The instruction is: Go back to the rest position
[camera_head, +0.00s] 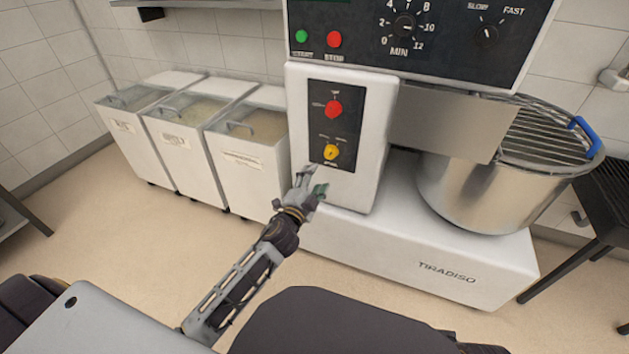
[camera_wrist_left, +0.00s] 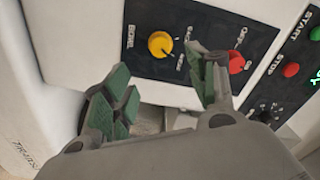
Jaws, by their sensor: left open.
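My left gripper (camera_head: 309,188) is open and empty in front of the white mixer body, just below the yellow knob (camera_head: 331,152). In the left wrist view the two green-padded fingers (camera_wrist_left: 160,95) stand apart, with the yellow knob (camera_wrist_left: 160,44) and a red knob (camera_wrist_left: 237,62) beyond them. I cannot tell whether a finger touches the panel (camera_head: 334,126). The red knob (camera_head: 333,108) sits above the yellow one in the head view. My right gripper is not in either view.
A spiral mixer (camera_head: 430,262) with a steel bowl (camera_head: 490,190) and wire guard fills the right side. Several white ingredient bins (camera_head: 245,160) stand along the wall at left. A dark rack (camera_head: 600,215) stands at the far right. The floor (camera_head: 110,225) at front left is clear.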

